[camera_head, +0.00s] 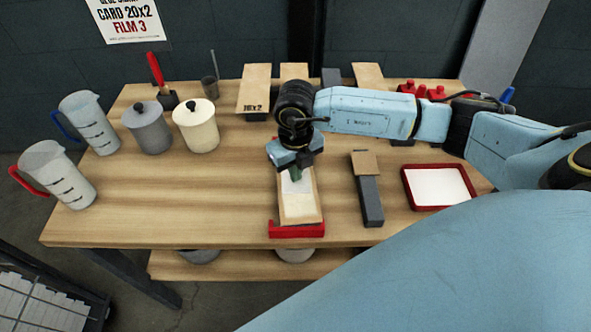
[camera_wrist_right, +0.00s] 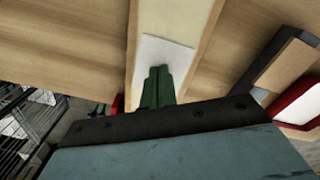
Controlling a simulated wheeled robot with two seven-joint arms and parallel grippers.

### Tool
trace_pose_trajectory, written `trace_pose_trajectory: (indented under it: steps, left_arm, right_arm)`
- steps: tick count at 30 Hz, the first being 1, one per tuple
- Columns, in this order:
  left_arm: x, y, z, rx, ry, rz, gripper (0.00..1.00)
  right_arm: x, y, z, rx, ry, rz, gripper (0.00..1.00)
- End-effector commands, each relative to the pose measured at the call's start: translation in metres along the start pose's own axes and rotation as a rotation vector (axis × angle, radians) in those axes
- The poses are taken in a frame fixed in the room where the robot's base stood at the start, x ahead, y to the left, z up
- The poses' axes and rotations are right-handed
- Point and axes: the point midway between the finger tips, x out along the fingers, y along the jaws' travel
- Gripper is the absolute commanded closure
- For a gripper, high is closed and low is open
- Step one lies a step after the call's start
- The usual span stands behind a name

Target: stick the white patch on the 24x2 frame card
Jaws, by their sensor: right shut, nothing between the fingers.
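My right gripper (camera_head: 296,173) is shut with nothing between its green fingers. It points down at the white patch (camera_head: 300,184), which lies on a pale wooden frame card (camera_head: 300,208) near the front middle of the table. The card's front end sits at a red holder (camera_head: 296,230). In the right wrist view the shut fingertips (camera_wrist_right: 158,72) are over the white patch (camera_wrist_right: 180,52); I cannot tell whether they touch it. The patch lies flat, with part of it hidden behind the fingers. No 24x2 label is readable on this card. My left gripper is not in view.
A dark block with a cardboard piece on it (camera_head: 370,195) stands right of the card. A red-rimmed tray with a white surface (camera_head: 438,187) lies further right. Lidded pots (camera_head: 196,128) and measuring jugs (camera_head: 60,172) stand left.

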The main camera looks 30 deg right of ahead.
Motion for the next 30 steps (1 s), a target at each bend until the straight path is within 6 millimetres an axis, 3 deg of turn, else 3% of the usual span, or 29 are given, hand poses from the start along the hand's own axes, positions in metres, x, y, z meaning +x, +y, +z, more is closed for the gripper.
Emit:
trace_pose_trajectory:
  steps: [23, 30]
  left_arm:
    - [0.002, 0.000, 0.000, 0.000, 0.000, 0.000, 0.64]
    - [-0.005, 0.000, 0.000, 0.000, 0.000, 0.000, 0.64]
  right_arm:
    - [0.003, -0.001, -0.002, 0.000, 0.007, -0.003, 1.00]
    - [-0.007, -0.001, -0.002, 0.000, 0.006, -0.002, 1.00]
